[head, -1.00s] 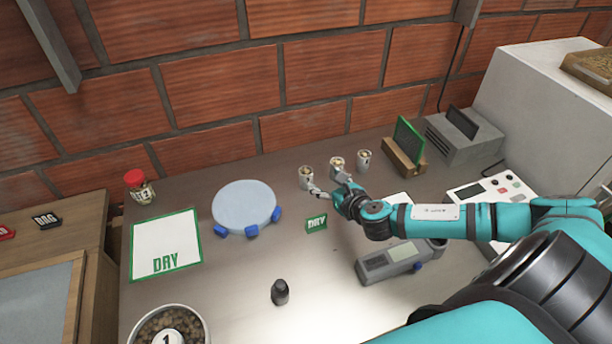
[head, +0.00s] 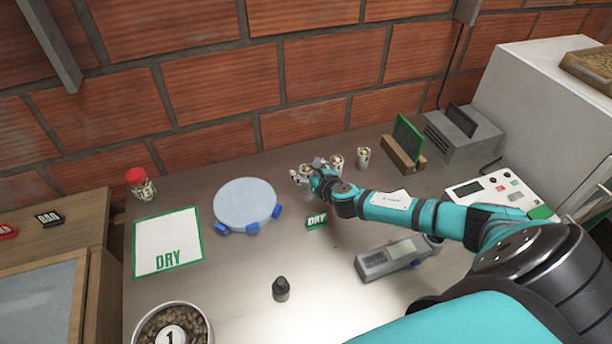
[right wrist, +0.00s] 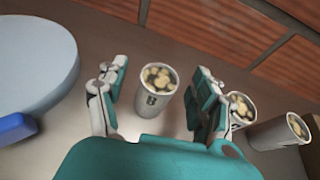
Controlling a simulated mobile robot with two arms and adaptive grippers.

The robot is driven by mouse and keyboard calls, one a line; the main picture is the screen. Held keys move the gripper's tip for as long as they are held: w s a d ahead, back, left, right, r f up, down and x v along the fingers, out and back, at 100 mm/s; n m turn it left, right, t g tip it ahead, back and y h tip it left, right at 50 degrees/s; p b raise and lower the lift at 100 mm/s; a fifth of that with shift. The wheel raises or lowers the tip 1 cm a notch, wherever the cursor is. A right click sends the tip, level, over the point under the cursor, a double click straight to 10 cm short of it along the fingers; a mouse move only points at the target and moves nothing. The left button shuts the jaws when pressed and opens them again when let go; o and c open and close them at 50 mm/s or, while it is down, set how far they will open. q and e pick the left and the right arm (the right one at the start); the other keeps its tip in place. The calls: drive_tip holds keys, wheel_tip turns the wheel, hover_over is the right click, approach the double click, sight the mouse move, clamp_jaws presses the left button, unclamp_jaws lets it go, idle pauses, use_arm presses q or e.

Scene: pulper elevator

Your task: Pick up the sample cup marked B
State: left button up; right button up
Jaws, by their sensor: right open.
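The sample cup marked B (right wrist: 151,102) is silver and filled with pale beans. It stands upright on the bench, the leftmost of three cups; in the head view it (head: 305,169) is partly hidden by my gripper. My right gripper (right wrist: 160,72) is open, with one finger on each side of this cup and visible gaps to it. In the head view my right gripper (head: 305,174) is at the cup. My left gripper is not in view.
Two similar cups stand close on the right, a middle one (head: 336,162) and a right one (head: 363,157). The middle cup (right wrist: 241,106) is right beside my right finger. A pale blue round disc (head: 244,205) lies to the left.

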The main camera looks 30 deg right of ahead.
drive_tip(key=shift+c, duration=0.2)
drive_tip(key=shift+r, duration=0.1)
drive_tip(key=c, duration=1.3)
